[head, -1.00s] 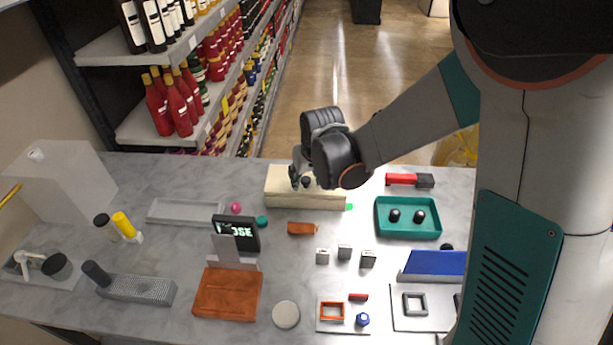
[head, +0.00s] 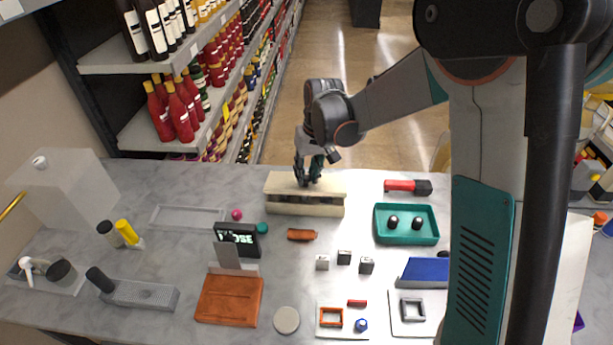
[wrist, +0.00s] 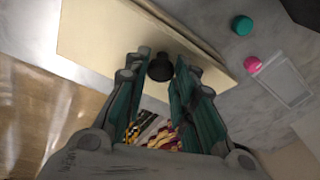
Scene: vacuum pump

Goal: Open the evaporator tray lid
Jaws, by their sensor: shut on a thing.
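The evaporator tray (head: 300,210) is a long cream box at the back middle of the table. Its cream lid (head: 331,183) has its front edge raised, and a dark gap shows between lid and tray. In the wrist view the lid (wrist: 100,35) fills the top, with a black round knob (wrist: 160,67) on it. My gripper (head: 308,181) is over the lid. In the wrist view its green-sided fingers (wrist: 160,76) are closed around the knob from both sides. The tray's inside is mostly hidden.
A teal tray (head: 407,238) with two dark balls and a red-and-black tool (head: 407,187) are to the right. An orange-brown piece (head: 301,234), small cubes and a dark sign (head: 237,240) are in front. Pink (head: 237,214) and teal balls are to the left.

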